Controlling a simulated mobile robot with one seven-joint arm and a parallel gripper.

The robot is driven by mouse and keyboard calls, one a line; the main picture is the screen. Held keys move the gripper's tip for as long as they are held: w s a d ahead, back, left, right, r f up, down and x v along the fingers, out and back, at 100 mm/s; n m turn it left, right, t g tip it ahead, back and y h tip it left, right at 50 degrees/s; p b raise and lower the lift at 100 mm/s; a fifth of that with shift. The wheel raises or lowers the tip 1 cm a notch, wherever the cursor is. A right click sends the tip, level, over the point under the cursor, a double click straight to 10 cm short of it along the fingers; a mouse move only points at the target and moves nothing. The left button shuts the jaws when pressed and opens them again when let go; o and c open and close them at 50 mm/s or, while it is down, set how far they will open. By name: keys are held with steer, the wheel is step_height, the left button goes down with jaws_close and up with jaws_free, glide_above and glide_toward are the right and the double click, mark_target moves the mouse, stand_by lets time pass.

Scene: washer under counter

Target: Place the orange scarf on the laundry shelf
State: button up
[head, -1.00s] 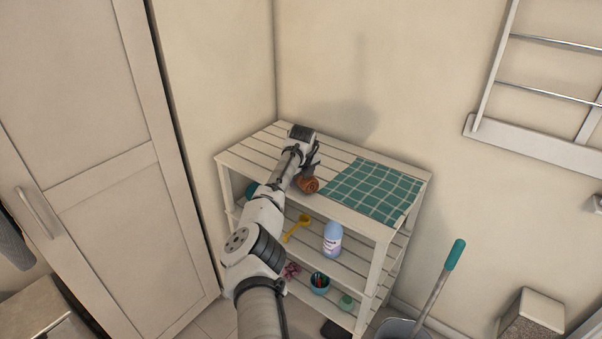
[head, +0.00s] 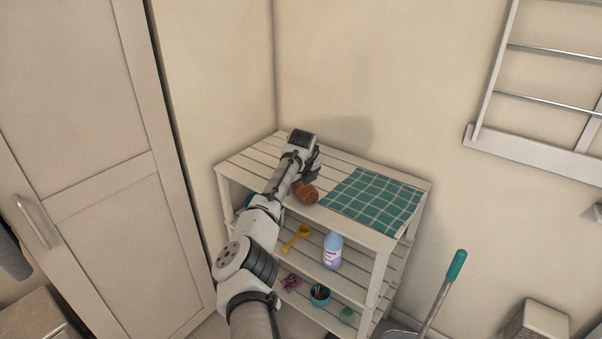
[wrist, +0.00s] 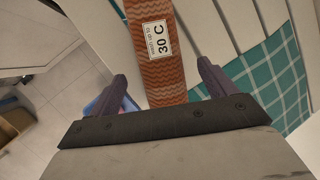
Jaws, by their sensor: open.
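The orange scarf (head: 306,193) is a rolled, knitted bundle lying on the slatted top of the white laundry shelf (head: 241,159). It sits near the front edge, left of a teal checked cloth. In the wrist view the scarf (wrist: 160,58) shows a white "30 C" label and runs up between my fingers. My gripper (wrist: 160,88) is open, with a finger on each side of the scarf and a gap visible on both sides. In the head view my gripper (head: 311,174) is at the scarf's far side, and my arm hides part of the shelf.
The teal checked cloth (head: 371,201) covers the right part of the shelf top. Lower boards hold a yellow scoop (head: 297,238), a light blue bottle (head: 332,250) and a teal cup (head: 320,295). A tall cabinet (head: 90,150) stands left. The back left of the shelf top is bare.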

steer(key=b+v, duration=0.3)
steer(key=v, duration=0.7)
